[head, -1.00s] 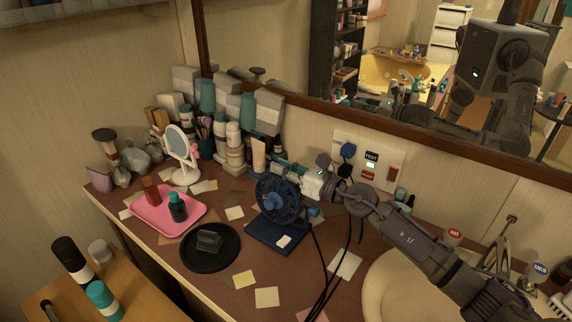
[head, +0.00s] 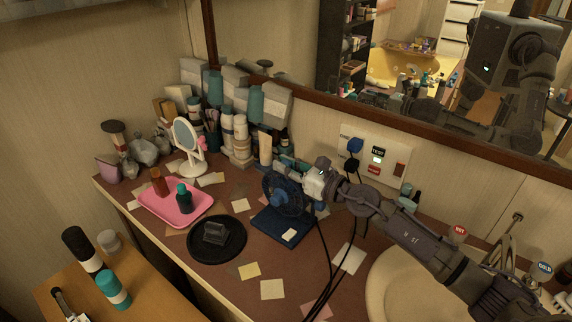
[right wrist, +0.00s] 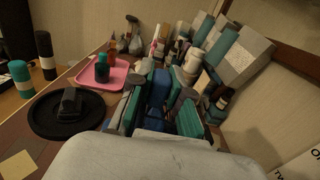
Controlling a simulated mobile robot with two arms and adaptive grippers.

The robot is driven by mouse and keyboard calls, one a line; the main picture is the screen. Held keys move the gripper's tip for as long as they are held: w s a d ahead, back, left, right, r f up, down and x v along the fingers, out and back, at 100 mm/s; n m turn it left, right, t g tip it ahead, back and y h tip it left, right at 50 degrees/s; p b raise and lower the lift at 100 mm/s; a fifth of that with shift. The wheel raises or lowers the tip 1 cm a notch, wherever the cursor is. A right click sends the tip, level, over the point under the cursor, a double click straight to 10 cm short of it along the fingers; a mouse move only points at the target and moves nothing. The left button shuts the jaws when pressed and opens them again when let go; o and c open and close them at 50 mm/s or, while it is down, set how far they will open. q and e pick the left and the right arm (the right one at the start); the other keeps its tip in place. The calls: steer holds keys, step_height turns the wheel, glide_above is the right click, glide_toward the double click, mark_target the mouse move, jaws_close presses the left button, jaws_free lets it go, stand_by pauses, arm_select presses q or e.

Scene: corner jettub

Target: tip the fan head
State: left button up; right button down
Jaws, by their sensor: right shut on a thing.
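The small blue desk fan stands on its flat blue base (head: 274,229) on the counter in the head view. Its round caged head (head: 284,195) is upright or slightly tilted and faces the front left. My right gripper (head: 307,187) comes in from the right and is shut on the fan head at its right rear side. In the right wrist view, the blue fan head (right wrist: 158,92) sits between the teal finger pads of my right gripper (right wrist: 160,112); the gripper's body hides the fan's lower part. My left gripper is not in view.
A black round tray (head: 217,240) and a pink tray (head: 176,204) with bottles lie left of the fan. A white mirror (head: 186,140) and several bottles stand behind. Dark cords (head: 326,255) run down the fan's right side. A sink (head: 400,285) is at right.

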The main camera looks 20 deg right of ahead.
steer(key=shift+f, duration=0.1)
steer(key=c, duration=1.1)
jaws_free()
steer(key=shift+s+d, duration=0.1)
steer(key=shift+s, duration=0.05)
steer(key=v, duration=1.1)
steer(key=shift+s+d, duration=0.25)
steer(key=shift+s, duration=0.05)
